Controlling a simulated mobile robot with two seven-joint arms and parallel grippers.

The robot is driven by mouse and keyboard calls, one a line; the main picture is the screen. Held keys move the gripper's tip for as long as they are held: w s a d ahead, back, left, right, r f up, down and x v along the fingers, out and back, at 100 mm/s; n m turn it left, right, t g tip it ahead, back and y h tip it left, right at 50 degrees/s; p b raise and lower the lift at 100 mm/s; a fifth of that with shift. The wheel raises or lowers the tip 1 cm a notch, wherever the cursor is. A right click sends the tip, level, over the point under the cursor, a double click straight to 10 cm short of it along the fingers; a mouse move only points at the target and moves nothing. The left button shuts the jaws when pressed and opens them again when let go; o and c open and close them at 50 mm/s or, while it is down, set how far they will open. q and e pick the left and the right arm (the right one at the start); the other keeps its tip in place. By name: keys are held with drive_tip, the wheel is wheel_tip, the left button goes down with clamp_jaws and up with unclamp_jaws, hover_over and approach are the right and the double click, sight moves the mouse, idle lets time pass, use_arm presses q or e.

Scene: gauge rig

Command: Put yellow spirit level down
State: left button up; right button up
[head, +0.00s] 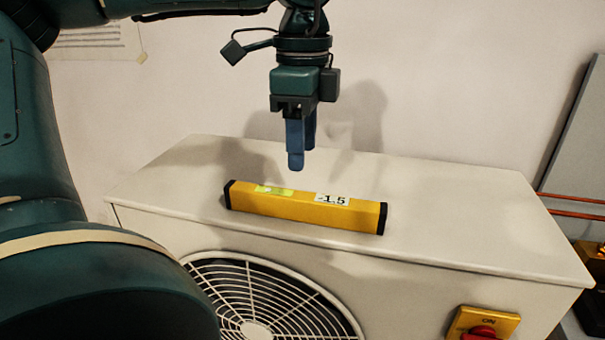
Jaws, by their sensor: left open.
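The yellow spirit level (305,208) with black end caps lies flat on the top of a white fan unit (470,215), near its front edge. It has a green vial window and a white label reading about -1.5. My left gripper (297,160) hangs above and slightly behind the level, pointing down. Its blue fingers are open, empty and apart from the level. One finger partly hides the other. My right gripper is not in view.
A round fan grille (255,300) and a yellow switch box with a red knob (482,325) are on the unit's front. A wall stands close behind. Copper pipes (575,205) run at the right. The unit's top is clear on both sides of the level.

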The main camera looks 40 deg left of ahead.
use_arm(q)
drive_tip(key=shift+r, duration=1.5)
